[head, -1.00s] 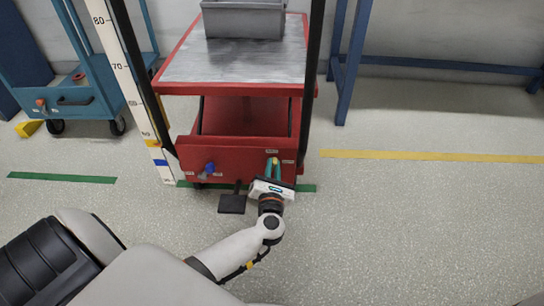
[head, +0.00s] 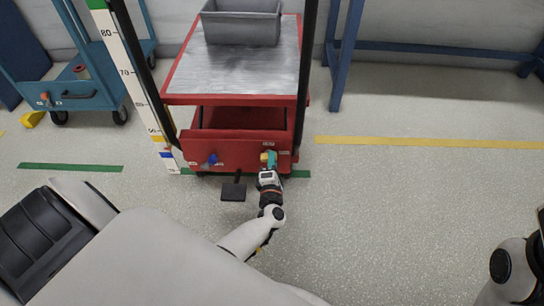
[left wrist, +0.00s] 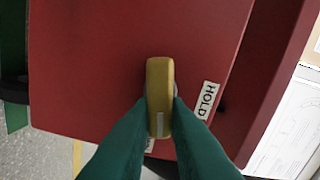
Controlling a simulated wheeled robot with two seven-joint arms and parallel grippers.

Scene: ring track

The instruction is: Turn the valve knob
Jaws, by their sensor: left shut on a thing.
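The valve knob, a yellow bar-shaped handle (left wrist: 159,75), sits on the red front panel of the cart. In the left wrist view it stands upright, with a pale mark on its lower end. My left gripper (left wrist: 160,112) has its two green fingers shut on the knob's sides. In the head view the knob (head: 264,157) shows beside the teal fingers of my left gripper (head: 271,159). A "HOLD" label (left wrist: 207,100) is right of the knob. Part of my right arm shows at the lower right of the head view; its gripper is out of sight.
A blue knob (head: 212,158) is on the panel's left side. A black pedal (head: 233,192) sticks out below the red cart (head: 228,150). A grey bin (head: 242,27) stands on its top. A measuring post (head: 143,90) is at left. Floor to the right is clear.

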